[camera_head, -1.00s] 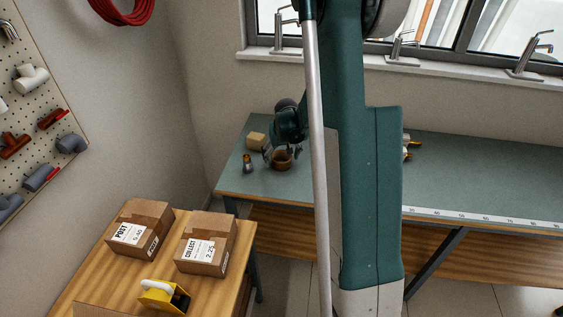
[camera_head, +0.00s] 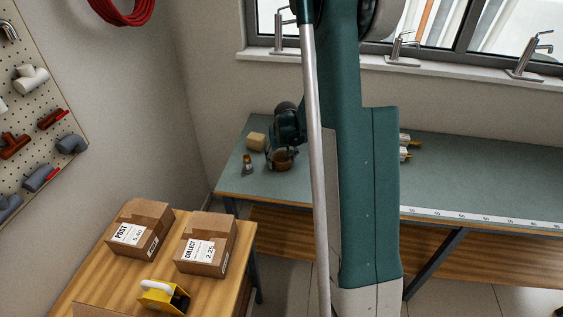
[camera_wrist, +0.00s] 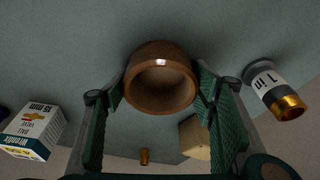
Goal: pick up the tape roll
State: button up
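The tape roll (camera_wrist: 161,80) is a brown ring with an open middle, in the centre of the wrist view. In the head view the tape roll (camera_head: 282,161) is on the left part of the grey-green bench, partly hidden by my gripper (camera_head: 283,152). In the wrist view my gripper (camera_wrist: 160,92) has one green-padded finger on each side of the roll. Both pads lie against the roll's outer sides, with no clear gap showing. I see no clear lift off the bench.
A grey fitting with a brass end (camera_wrist: 275,90) stands close beside the roll. A tan block (camera_wrist: 195,138), a white valve box (camera_wrist: 34,130) and a small brass piece (camera_wrist: 144,157) are around. The bench (camera_head: 480,175) is mostly clear at right. Cartons (camera_head: 207,243) sit on the wooden table.

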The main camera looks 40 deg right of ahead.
aim_at(282, 156)
jog(key=shift+r, duration=0.15)
jog(key=shift+c, duration=0.2)
jog(key=shift+r+p, duration=0.4)
jog(key=shift+r, duration=4.45)
